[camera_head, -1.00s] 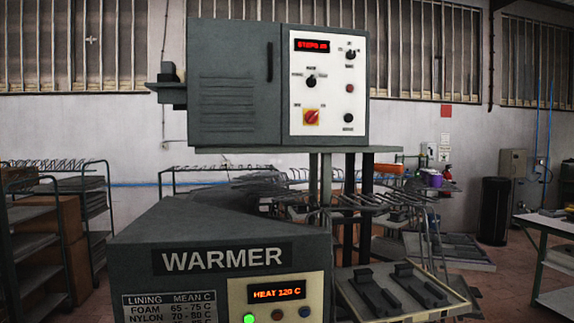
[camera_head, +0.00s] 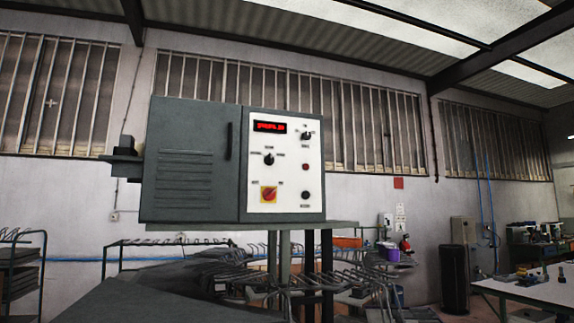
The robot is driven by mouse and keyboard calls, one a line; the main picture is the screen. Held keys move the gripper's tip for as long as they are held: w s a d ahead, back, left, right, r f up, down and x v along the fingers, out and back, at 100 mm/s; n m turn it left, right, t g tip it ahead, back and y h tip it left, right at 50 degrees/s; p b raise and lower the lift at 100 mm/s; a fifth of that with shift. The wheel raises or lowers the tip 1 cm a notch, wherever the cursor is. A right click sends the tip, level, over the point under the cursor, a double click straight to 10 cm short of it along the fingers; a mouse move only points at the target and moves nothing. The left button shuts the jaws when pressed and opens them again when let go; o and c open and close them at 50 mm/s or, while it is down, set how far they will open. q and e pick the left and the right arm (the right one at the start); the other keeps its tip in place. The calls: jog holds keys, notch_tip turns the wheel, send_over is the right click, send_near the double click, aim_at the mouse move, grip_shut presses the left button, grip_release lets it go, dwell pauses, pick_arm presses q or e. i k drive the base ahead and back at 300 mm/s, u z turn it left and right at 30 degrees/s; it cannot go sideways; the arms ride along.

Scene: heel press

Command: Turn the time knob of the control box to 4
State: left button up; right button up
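The grey control box (camera_head: 190,165) stands on a raised shelf left of centre in the head view, with its white panel (camera_head: 295,180) facing me. The panel has a red lit display (camera_head: 270,127) whose text is too blurred to read. A small black knob (camera_head: 307,135) is at the upper right and another black knob (camera_head: 268,159) is at the middle left. Their labels are too small to read, so I cannot tell which is the time knob. A red and yellow switch (camera_head: 268,194) is at the lower left. Neither gripper is in view.
The box's shelf (camera_head: 335,226) rests on posts. Wire racks (camera_head: 340,285) stand below it. A dark surface (camera_head: 130,300) fills the lower left. A work table (camera_head: 530,293) is at the right, with a black bin (camera_head: 454,278) beside it.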

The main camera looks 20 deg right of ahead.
aim_at(307, 135)
jog(key=k, duration=0.5)
jog(key=z, duration=1.3)
jog(key=i, duration=0.95)
jog(key=u, duration=1.95)
